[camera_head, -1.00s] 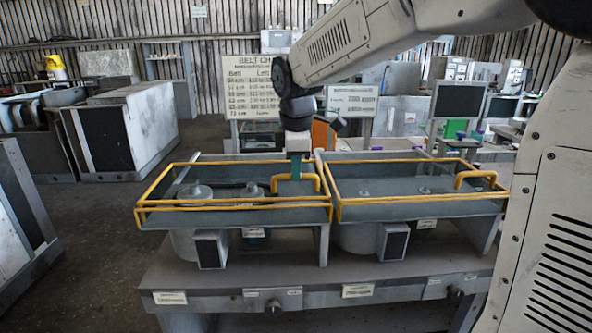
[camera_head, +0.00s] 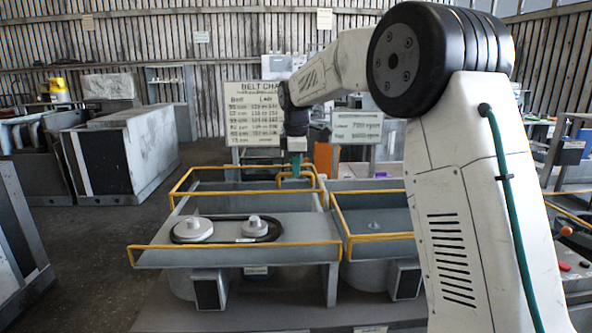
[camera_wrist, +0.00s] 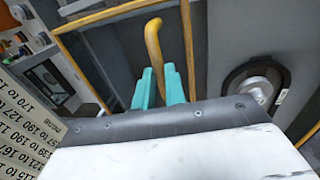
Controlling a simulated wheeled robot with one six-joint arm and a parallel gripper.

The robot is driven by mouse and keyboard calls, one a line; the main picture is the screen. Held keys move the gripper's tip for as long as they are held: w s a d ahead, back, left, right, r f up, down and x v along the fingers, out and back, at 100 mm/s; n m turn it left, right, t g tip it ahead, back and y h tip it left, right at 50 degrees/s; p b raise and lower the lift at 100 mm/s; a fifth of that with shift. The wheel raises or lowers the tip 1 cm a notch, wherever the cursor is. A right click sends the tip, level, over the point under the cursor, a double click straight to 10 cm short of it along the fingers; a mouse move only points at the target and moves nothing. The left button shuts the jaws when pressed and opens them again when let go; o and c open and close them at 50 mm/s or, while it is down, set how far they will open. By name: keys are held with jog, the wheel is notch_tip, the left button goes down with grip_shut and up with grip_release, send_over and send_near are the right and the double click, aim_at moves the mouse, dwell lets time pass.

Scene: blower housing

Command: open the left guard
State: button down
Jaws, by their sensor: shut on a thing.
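The left guard (camera_head: 245,192) is a yellow-railed frame with a grey panel, swung up toward the back of the left housing (camera_head: 180,256). Two pulleys (camera_head: 192,230) joined by a dark belt (camera_head: 225,240) lie uncovered in front of it. My gripper (camera_head: 290,177) is at the guard's right side, shut on its yellow handle (camera_wrist: 155,45). In the wrist view, my teal fingers (camera_wrist: 160,85) close around the lower end of that handle. A pulley (camera_wrist: 258,87) shows at right there.
The right guard (camera_head: 378,237) lies down on the right housing, partly hidden by my arm. A belt chart sign (camera_head: 253,115) and a smaller sign (camera_head: 357,127) stand behind the housings. Grey cabinets (camera_head: 150,150) stand at left, with open floor between.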

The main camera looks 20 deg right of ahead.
jog(key=shift+w, duration=0.2)
jog(key=c, duration=1.5)
grip_release()
jog(key=shift+a, duration=0.1)
jog(key=shift+o, duration=0.2)
notch_tip(320, 180, up, 8)
jog(key=s, duration=0.1)
jog(key=shift+s+f, duration=0.15)
jog(key=shift+s, duration=0.1)
jog(key=shift+a, duration=0.1)
